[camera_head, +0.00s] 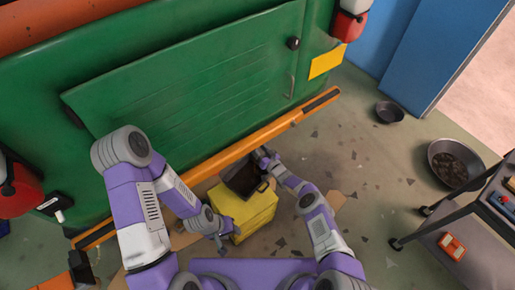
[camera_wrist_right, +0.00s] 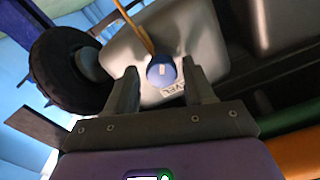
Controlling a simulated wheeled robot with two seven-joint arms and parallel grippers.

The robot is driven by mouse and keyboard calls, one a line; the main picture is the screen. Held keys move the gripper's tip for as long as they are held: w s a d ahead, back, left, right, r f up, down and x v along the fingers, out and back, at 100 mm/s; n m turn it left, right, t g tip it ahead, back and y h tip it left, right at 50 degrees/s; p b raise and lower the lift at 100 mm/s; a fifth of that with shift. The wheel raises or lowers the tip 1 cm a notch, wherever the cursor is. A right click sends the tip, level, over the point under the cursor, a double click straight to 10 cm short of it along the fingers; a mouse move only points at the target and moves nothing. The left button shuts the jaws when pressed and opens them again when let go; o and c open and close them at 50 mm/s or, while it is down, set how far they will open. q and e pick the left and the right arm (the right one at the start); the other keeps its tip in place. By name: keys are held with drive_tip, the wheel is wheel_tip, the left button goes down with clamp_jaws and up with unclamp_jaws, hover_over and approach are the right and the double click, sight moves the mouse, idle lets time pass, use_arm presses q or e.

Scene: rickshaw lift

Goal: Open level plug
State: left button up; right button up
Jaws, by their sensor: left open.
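The level plug (camera_wrist_right: 161,71) is a round blue cap on a grey housing (camera_wrist_right: 205,45), with a label partly reading "LEVEL" beside it. In the right wrist view my right gripper (camera_wrist_right: 160,68) is open. Its two fingers stand on either side of the plug, with a gap visible on both sides. In the head view my right gripper (camera_head: 264,155) reaches under the orange bumper, and the plug cannot be made out there. My left gripper (camera_head: 221,238) is open, low beside the yellow box.
The green vehicle (camera_head: 190,80) with its orange bumper (camera_head: 225,155) fills the upper left. A yellow box (camera_head: 255,215) with a dark tray (camera_head: 243,178) on top stands below it. A tire (camera_wrist_right: 65,70) is near the housing. A grey cart (camera_head: 480,245) and round pans (camera_head: 453,163) are at right.

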drive_tip(key=shift+o, duration=0.3)
drive_tip(key=shift+a, duration=0.1)
drive_tip(key=shift+s, duration=0.1)
drive_tip(key=p+v, duration=0.5)
drive_tip(key=v, duration=0.2)
drive_tip(key=shift+s, duration=0.2)
